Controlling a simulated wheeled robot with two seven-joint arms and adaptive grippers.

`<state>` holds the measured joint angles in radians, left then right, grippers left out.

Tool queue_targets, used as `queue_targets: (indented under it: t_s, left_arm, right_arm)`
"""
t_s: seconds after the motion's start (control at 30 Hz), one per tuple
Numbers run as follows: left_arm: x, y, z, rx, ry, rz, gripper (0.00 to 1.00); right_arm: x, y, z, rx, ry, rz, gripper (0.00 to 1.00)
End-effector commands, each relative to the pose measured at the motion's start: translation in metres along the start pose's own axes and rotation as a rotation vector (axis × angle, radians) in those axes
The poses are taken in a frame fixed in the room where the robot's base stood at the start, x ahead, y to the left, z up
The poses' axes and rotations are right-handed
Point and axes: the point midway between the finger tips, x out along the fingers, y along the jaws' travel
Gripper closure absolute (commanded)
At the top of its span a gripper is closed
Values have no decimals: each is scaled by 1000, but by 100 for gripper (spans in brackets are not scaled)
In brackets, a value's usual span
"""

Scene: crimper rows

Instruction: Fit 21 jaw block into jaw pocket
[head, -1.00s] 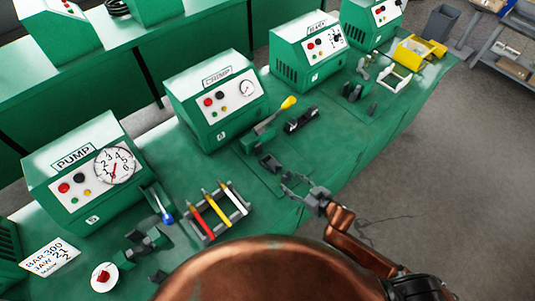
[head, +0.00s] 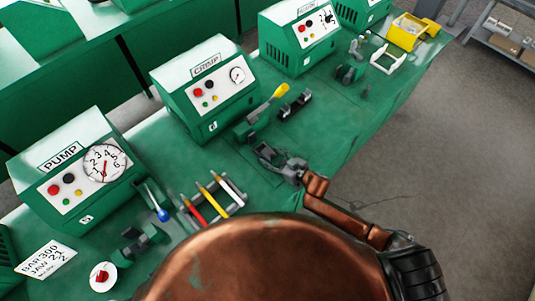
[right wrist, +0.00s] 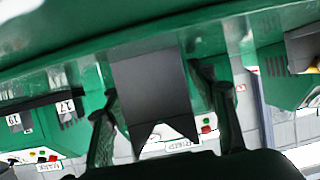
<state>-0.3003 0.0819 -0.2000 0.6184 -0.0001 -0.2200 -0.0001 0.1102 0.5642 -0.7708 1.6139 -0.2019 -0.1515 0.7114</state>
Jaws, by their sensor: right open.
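A dark grey jaw block (right wrist: 155,85) with a V notch in its end shows in the right wrist view between my right gripper's fingers (right wrist: 160,115). A gap shows on each side of it, and its number is not readable. In the head view my right gripper (head: 279,161) is at a dark block-like part (head: 265,151) on the green bench, in front of the CRIMP box (head: 205,90); the fingers partly hide it. I cannot tell which part is the jaw pocket. A card (head: 46,260) reads BAR 300 JAW 21. My left gripper is not in view.
A yellow-handled lever (head: 265,113) and a black holder (head: 294,104) stand beyond my right gripper. The PUMP box (head: 75,170), a rack of coloured tools (head: 215,199) and a dark fixture (head: 138,243) are to the left. A yellow bin (head: 408,32) is at the far right end.

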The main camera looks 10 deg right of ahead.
Motion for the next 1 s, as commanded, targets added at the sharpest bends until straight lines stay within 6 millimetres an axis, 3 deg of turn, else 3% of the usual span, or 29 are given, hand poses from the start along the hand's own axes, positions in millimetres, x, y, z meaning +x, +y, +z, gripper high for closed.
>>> queue_targets:
  t_s: [0.23,1.0]
  left_arm:
    - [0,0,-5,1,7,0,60]
    - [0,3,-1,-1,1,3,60]
  right_arm:
    - [1,1,1,1,-1,2,48]
    - [0,1,1,1,-1,3,100]
